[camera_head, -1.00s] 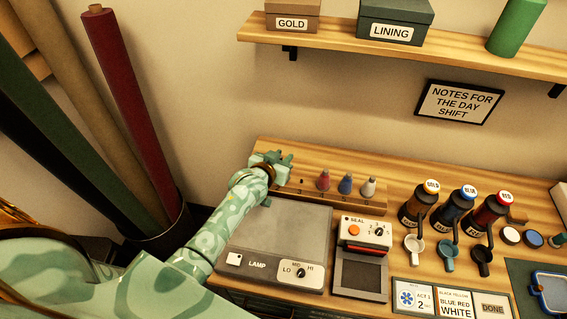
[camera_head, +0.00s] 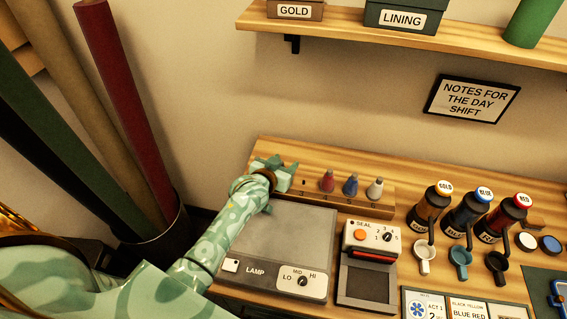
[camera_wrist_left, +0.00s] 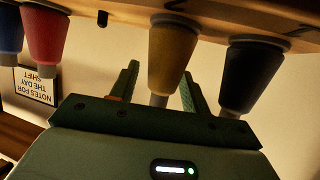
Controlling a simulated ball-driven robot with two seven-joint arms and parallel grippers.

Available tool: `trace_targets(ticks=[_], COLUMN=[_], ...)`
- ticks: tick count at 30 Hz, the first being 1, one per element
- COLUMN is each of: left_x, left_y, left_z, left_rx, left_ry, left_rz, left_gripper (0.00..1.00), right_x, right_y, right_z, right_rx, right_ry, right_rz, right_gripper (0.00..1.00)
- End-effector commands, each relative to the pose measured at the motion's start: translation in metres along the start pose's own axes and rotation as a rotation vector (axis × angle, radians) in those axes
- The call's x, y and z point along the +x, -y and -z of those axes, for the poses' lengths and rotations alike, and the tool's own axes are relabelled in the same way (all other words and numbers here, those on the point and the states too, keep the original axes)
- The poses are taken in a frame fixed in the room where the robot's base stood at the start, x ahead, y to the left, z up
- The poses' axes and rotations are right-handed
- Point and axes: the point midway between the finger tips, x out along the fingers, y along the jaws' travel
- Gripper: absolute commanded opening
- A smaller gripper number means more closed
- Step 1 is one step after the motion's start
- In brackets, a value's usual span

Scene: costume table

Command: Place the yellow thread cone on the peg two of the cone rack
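The yellow thread cone (camera_wrist_left: 173,52) stands on the rack in the left wrist view, which is upside down. It is beside a dark cone (camera_wrist_left: 250,72), with an empty peg spot on its other side. My left gripper (camera_wrist_left: 160,85) is open around the cone's narrow tip; a gap shows between one finger and the cone. In the head view my left gripper (camera_head: 283,176) is at the left end of the cone rack (camera_head: 345,199) and hides the yellow and dark cones. My right gripper is not in view.
Red (camera_head: 327,181), blue (camera_head: 351,184) and white (camera_head: 375,188) cones stand farther right on the rack. A lamp plate (camera_head: 285,240) and a sealer (camera_head: 371,239) lie in front. Fabric rolls (camera_head: 125,100) stand at left. A shelf (camera_head: 400,40) is above.

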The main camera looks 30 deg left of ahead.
Motion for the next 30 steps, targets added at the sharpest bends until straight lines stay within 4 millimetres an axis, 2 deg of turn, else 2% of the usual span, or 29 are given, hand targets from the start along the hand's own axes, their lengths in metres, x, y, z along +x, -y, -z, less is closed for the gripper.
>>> trace_targets(ticks=[5,8,15,21,25,30], left_x=[-0.001,-0.009,-0.063,-0.103,-0.117,-0.121], left_y=[0.000,0.000,0.000,0.000,0.000,0.000], left_z=[0.002,0.003,0.005,0.004,0.003,0.002], left_rx=[0.000,0.000,0.001,0.001,0.000,0.000], left_ry=[0.000,0.001,0.001,0.002,0.000,0.000], left_rz=[0.000,0.000,0.000,0.000,0.000,0.000], left_gripper=[0.47,0.47,0.47,0.47,0.47,0.47], right_x=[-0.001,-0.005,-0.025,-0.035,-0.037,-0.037], right_y=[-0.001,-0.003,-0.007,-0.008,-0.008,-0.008], right_z=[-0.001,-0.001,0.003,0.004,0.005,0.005], right_rx=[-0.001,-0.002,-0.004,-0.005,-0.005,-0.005], right_ry=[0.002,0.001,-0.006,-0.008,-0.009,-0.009], right_rz=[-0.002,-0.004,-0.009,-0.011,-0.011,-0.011], right_gripper=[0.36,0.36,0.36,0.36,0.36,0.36])
